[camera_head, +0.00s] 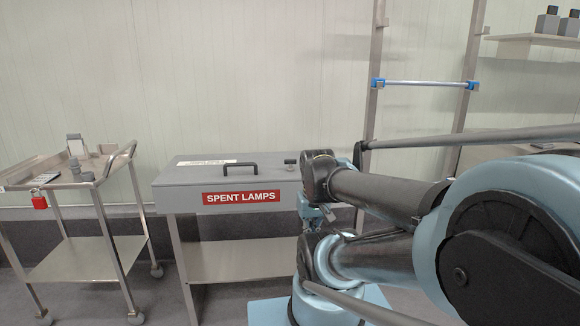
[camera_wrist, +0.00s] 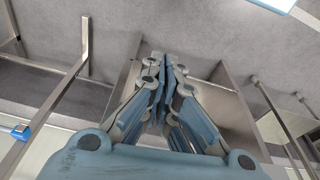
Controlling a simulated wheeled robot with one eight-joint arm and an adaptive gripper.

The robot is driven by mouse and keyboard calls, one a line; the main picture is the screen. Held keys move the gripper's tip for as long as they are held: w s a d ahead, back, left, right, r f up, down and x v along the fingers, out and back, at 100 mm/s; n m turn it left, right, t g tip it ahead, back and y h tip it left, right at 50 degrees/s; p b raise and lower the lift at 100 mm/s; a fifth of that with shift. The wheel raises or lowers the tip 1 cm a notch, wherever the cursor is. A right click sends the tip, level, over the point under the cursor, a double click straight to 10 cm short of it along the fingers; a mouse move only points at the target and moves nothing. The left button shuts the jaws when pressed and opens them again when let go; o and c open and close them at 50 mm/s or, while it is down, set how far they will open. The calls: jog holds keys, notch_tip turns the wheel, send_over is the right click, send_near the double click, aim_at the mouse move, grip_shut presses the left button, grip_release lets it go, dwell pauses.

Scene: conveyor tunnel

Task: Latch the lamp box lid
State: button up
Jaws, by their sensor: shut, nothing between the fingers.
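The grey lamp box (camera_head: 173,200) with a red "SPENT LAMPS" label stands on metal legs left of my arm in the head view. Its lid (camera_head: 205,174) lies down flat and looks closed, with a black handle (camera_head: 240,166) and a small dark knob (camera_head: 290,161) near its right end. I cannot tell whether that knob is the latch or how it is set. My gripper (camera_wrist: 168,62) is shut and empty in the wrist view. In the head view, my arm mostly hides it, at the box's right side. The box's right end is partly hidden.
A steel trolley (camera_head: 75,184) with a red padlock (camera_head: 39,200) and small items stands left of the box. A metal frame with a blue-ended bar (camera_head: 425,84) rises behind my arm. A wall shelf (camera_head: 535,39) is at upper right. Space above the lid is clear.

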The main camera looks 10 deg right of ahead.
jog(key=o, duration=0.4)
jog(key=shift+s+r, duration=0.25)
jog(key=shift+r, duration=0.05)
jog(key=shift+o, duration=1)
jog(key=w+r+n, duration=0.3)
jog(key=w+r, duration=0.2)
jog(key=r, duration=0.2)
jog(key=shift+r, duration=0.25)
notch_tip(320, 180, up, 21)
jog(key=n+g, duration=0.2)
jog(key=n, duration=1.2)
send_over(290, 165)
jog(key=f, duration=1.7)
jog(key=shift+w+d, duration=0.2)
jog(key=shift+w, duration=0.2)
grip_shut()
